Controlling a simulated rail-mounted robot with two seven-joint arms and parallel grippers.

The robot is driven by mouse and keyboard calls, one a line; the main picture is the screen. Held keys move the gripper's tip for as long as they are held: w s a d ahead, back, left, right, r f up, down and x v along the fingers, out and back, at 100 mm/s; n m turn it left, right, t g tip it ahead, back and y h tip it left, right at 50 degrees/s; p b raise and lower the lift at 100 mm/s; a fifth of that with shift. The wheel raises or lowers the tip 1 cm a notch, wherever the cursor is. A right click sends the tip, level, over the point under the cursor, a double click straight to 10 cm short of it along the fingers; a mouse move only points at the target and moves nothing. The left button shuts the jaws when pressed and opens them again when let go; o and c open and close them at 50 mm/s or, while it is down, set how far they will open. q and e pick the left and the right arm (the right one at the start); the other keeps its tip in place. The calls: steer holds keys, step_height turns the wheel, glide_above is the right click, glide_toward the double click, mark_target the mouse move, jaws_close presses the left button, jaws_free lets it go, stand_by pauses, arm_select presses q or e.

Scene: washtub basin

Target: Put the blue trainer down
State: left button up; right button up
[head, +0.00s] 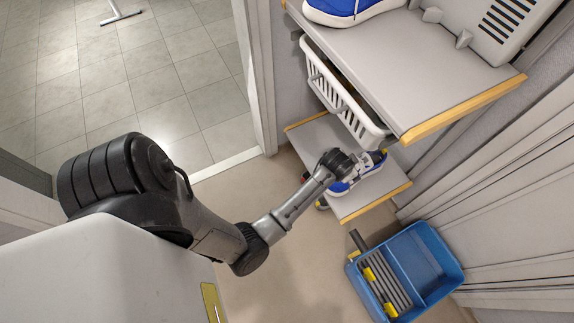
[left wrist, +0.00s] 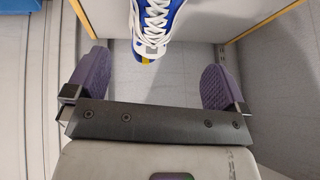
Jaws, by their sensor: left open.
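A blue trainer with a white sole (head: 341,187) rests on the lower shelf (head: 372,196), partly hidden under my left gripper (head: 376,160). In the left wrist view, the white-laced toe of a blue trainer (left wrist: 155,28) lies just beyond and between the two spread purple fingers of my left gripper (left wrist: 155,82). The fingers are apart and do not touch the shoe. Another blue trainer (head: 345,8) sits on the upper shelf (head: 400,50), cut off by the picture's top edge. My right gripper is not in view.
A white slotted basket (head: 335,92) hangs under the upper shelf, close above my left gripper. A blue bucket tray (head: 428,258) stands on the floor below right. Pleated panels (head: 510,190) bound the right side. The tiled floor (head: 130,80) at upper left is mostly clear.

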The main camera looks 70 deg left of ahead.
arm_select(q)
steer(key=s+d+r+m+h, duration=0.1)
steer(key=s+d, duration=0.3)
steer(key=s, duration=0.5)
steer(key=s+d+r+m+g+h, duration=0.1)
steer(key=s+d+r, duration=0.2)
steer(key=s, duration=0.6)
steer(key=s+d+r+m+g, duration=0.1)
steer(key=s+d+r, duration=0.2)
steer(key=s, duration=0.7)
steer(key=shift+d+h, duration=0.4)
steer(key=shift+d, duration=0.4)
